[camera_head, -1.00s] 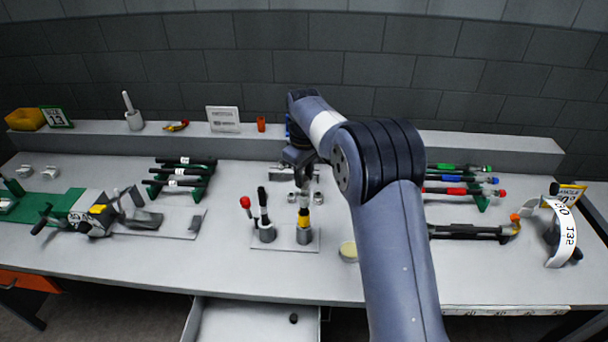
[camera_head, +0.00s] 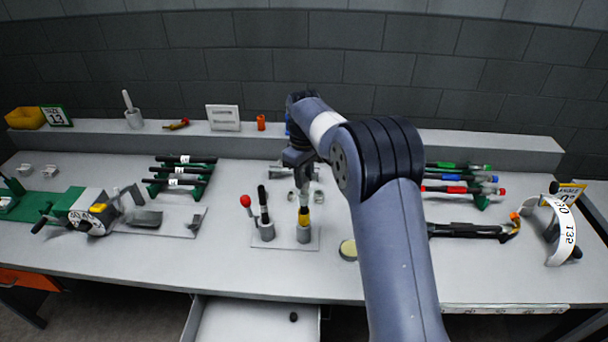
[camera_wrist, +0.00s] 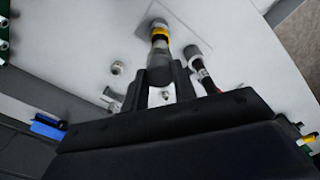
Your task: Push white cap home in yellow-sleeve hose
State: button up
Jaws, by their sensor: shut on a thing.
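The yellow-sleeve hose stands upright in a grey cup (camera_head: 304,235), its yellow sleeve (camera_head: 304,216) just above the cup's rim. In the wrist view the yellow sleeve (camera_wrist: 160,34) shows beyond the dark upper part of the hose (camera_wrist: 160,62). My gripper (camera_head: 303,185) is directly above the hose, in line with it. In the wrist view my gripper (camera_wrist: 158,82) is shut around the hose's top end. A small whitish piece, seemingly the white cap (camera_wrist: 165,96), shows between the fingers. How deep it sits in the hose is hidden.
A second cup (camera_head: 267,233) with a black hose stands close on the left, beside a red-knobbed stick (camera_head: 245,201). Small metal fittings (camera_wrist: 117,68) lie behind the cups. A pale round disc (camera_head: 348,250) lies at the right. An open drawer (camera_head: 250,322) juts out in front.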

jog(key=shift+f+b, duration=0.5)
jog(key=shift+f, duration=0.7)
jog(key=o, duration=1)
jog(key=shift+r, duration=0.1)
notch_tip(320, 180, up, 11)
jog(key=shift+f+b, duration=0.15)
jog(key=shift+b, duration=0.45)
jog(key=shift+f, duration=0.1)
notch_tip(320, 180, down, 10)
jog(key=shift+f+p, duration=0.2)
jog(key=shift+p, duration=0.6)
jog(key=shift+r, duration=0.45)
